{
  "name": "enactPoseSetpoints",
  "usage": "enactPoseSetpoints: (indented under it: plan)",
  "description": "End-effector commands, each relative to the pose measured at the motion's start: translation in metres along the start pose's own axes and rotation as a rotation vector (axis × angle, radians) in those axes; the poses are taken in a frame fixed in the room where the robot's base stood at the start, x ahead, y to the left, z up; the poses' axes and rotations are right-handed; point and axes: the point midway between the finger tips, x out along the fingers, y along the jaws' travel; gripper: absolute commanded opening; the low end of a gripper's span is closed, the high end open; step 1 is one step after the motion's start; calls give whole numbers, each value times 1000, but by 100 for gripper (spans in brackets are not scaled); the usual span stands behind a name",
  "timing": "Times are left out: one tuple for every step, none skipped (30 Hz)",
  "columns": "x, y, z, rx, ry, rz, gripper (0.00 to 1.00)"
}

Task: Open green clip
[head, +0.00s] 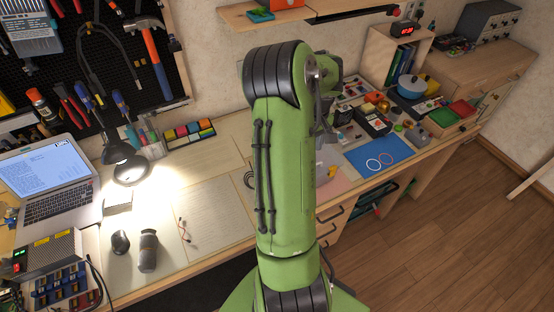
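No thing in the head view can be made out for certain as the green clip. A small green and teal object (261,15) lies on the wall shelf, but I cannot tell whether it is a clip. My green arm rises through the middle of the view and bends away from the camera, hiding part of the bench behind it. Dark parts of my wrist show just right of the upper arm. My gripper's fingers cannot be made out, nor whether they hold anything.
The wooden bench (213,206) holds a laptop (45,180), a lit lamp (122,155) and a dark cylinder (148,250) on the left. A blue mat (372,158) with two rings, and several small parts, lie on the right. A pegboard (115,50) with tools hangs behind.

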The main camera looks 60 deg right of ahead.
Motion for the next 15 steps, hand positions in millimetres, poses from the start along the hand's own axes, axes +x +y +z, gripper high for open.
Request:
enactPoseSetpoints:
  plan:
    - [-1, 3, 2, 4, -4, 1, 47]
    - [0, 4, 2, 4, -6, 1, 47]
    - [4, 4, 3, 4, -7, 1, 47]
    - [7, 4, 3, 4, -7, 1, 47]
    - [11, 4, 3, 4, -8, 0, 47]
    - [18, 3, 3, 4, -9, -1, 47]
    - [25, 3, 3, 4, -10, -2, 47]
    - [32, 3, 3, 4, -10, -1, 47]
    - [42, 3, 3, 3, -11, -2, 47]
    - [50, 3, 3, 3, -11, -2, 47]
    - [58, 3, 4, 3, -11, -2, 47]
    - [68, 3, 3, 2, -11, -2, 47]
    - [76, 2, 3, 2, -11, -2, 47]
    - [84, 2, 4, 2, -11, -3, 47]
    - [93, 3, 3, 2, -10, -2, 47]
